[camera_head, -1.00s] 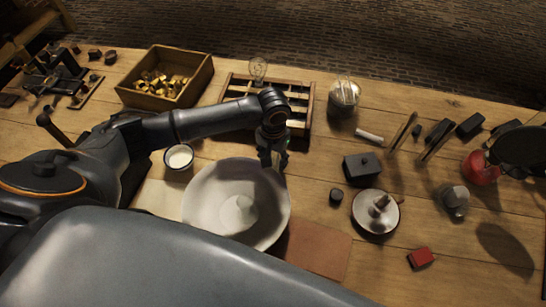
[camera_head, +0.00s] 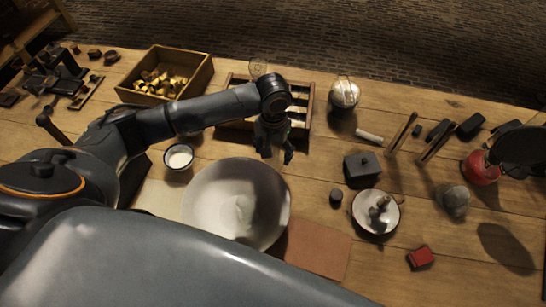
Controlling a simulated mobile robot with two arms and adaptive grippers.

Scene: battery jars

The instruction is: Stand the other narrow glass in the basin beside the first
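The wide pale basin (camera_head: 207,188) stands on the table at the middle front. A faint pale shape (camera_head: 241,212) shows in its middle; I cannot tell whether it is a glass. A clear, bulb-like glass piece (camera_head: 258,67) stands at the back edge of the wooden compartment tray, partly hidden by my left arm. No other narrow glass can be made out clearly. My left gripper (camera_head: 276,154) hangs between the tray and the basin, near the basin's far right rim. Its fingers are apart with nothing visible between them. My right gripper is not in view.
The compartment tray (camera_head: 311,101) lies behind the gripper. A glass jar (camera_head: 344,93), black box (camera_head: 361,168) and candle dish (camera_head: 361,212) stand to the right. A white cup (camera_head: 179,158) stands left of the basin. A brown mat (camera_head: 318,250) lies at front right.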

